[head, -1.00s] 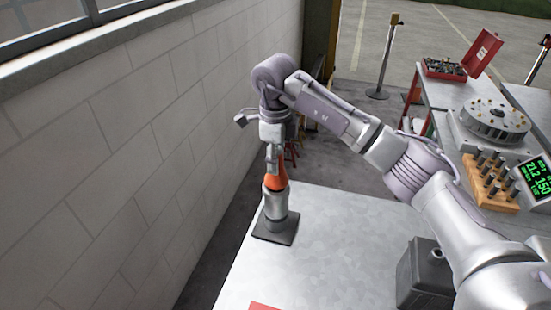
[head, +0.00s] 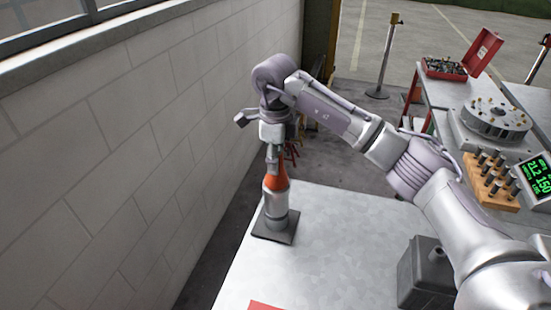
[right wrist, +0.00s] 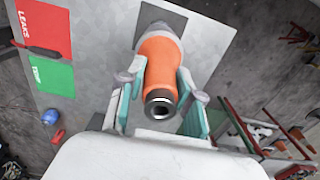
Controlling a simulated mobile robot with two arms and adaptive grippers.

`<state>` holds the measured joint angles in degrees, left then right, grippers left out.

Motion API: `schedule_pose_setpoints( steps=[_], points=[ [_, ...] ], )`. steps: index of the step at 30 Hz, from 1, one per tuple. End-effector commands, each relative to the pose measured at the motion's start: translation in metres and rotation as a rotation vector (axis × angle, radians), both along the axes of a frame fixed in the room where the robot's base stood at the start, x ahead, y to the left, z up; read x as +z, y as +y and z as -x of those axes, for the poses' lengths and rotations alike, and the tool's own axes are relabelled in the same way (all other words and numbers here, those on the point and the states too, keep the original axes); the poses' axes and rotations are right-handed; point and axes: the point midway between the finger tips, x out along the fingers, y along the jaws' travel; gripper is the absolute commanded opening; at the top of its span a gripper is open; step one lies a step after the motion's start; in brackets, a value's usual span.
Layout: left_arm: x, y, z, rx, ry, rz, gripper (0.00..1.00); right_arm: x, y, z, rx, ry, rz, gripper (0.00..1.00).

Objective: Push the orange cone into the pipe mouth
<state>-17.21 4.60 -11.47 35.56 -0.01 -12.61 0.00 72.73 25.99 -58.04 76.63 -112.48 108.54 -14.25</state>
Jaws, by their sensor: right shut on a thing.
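The orange cone (head: 277,180) stands upright in the top of a silvery pipe (head: 275,205) on a dark square base plate (head: 288,237). In the right wrist view the cone (right wrist: 160,62) points away from me, with its dark metal ring end facing the camera. The grey pipe (right wrist: 152,14) shows beyond it, and the exact contact at the mouth is hard to see. My right gripper (head: 273,157) is above the pipe, shut on the cone's upper end. Its teal finger pads (right wrist: 160,88) lie on both sides of the cone. My left gripper is not in view.
A wall (head: 120,150) runs close along the left of the metal table (head: 330,240). A dark grey box (head: 428,272) stands at the table's right. A red "LEAKS" mat (right wrist: 45,22) and a green mat (right wrist: 50,75) lie on the tabletop.

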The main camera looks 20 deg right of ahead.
Motion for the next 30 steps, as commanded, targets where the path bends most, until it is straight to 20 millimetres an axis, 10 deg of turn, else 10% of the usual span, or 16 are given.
schedule_pose_setpoints(
  steps=[15, 16, 20, 30],
  points=[
    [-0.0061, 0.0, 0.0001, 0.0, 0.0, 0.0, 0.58, -0.0074, -0.0002, -0.0003, 0.0, -0.002, 0.0, 0.0],
    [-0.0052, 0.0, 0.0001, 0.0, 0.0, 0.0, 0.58, -0.0064, -0.0001, -0.0004, 0.0, -0.002, 0.0, 0.39],
    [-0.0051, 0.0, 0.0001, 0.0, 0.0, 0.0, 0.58, -0.0064, -0.0001, -0.0004, 0.0, -0.002, 0.0, 0.61],
    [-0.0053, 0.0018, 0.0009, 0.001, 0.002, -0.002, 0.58, -0.0054, -0.0001, -0.0002, 0.0, -0.001, 0.001, 0.64]
  ],
)
